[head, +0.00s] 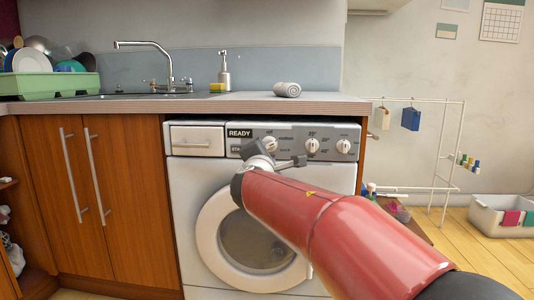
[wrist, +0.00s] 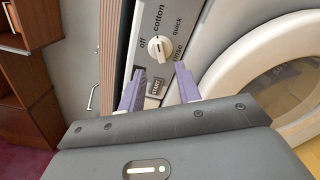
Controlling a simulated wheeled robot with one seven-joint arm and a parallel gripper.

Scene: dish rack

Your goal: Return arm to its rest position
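My gripper (head: 283,162) is at the end of my red arm, in front of the upper part of the white washing machine (head: 183,190). In the wrist view its two purple-grey fingers (wrist: 157,82) stand apart with nothing held between them. A start button (wrist: 154,88) on the control panel shows in the gap between the fingers. A white dial (wrist: 160,48) sits just beyond the fingertips. Whether the fingers touch the panel I cannot tell. The arm reaches forward from the lower right of the head view and hides part of the machine.
The display (head: 240,133) reads READY. The round door (head: 212,240) looks shut. The counter (head: 130,105) above carries a rolled grey towel (head: 287,90), a soap dispenser (head: 224,72) and a green dish rack (head: 45,85). A white drying stand (head: 448,150) is at the right.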

